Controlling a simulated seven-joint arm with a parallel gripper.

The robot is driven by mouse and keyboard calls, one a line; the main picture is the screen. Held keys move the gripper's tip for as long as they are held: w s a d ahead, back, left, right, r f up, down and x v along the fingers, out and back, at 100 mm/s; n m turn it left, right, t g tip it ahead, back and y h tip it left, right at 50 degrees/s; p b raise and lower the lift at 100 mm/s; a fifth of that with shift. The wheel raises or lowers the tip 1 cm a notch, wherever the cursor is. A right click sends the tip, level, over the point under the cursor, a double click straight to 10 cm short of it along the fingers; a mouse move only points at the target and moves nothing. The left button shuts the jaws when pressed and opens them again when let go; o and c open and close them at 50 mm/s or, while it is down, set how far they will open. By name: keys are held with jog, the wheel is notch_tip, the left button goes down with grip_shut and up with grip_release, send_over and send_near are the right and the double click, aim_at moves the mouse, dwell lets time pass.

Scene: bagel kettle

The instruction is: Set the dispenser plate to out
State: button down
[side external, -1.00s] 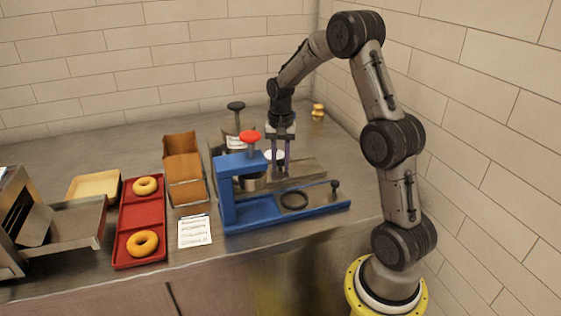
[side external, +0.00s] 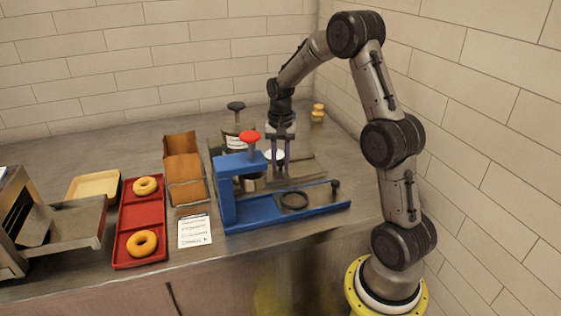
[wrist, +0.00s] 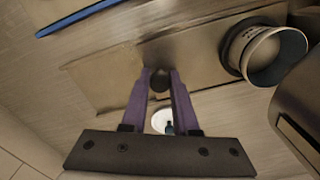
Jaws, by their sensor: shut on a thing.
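The dispenser plate (wrist: 112,78) is a flat tan-brown strip in the wrist view, running from lower left to upper right. In the side view it lies behind the blue press (side external: 312,170). A dark round knob (wrist: 158,84) stands on it. My gripper (wrist: 158,76), with purple fingers, is shut on this knob from above. In the side view my gripper (side external: 278,172) reaches down behind the press, and its fingertips are partly hidden. A round metal cup (wrist: 275,55) is at the right end of the visible plate in the wrist view.
The blue press with a red knob (side external: 250,137) stands close in front of my gripper. A labelled jar (side external: 234,140) and a white disc (wrist: 162,121) are near. A red tray (side external: 127,219) with two bagels, a brown box (side external: 183,165) and a card (side external: 194,231) lie left.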

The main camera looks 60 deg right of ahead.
dwell(0.3)
jog(key=s+d, duration=0.7)
jog(key=d, duration=0.1)
jog(key=shift+s+r, duration=0.1)
jog(key=shift+s, duration=0.3)
jog(key=c, duration=0.7)
grip_release()
jog(key=shift+a, duration=0.1)
notch_tip(320, 180, up, 14)
jog(key=shift+f, duration=0.1)
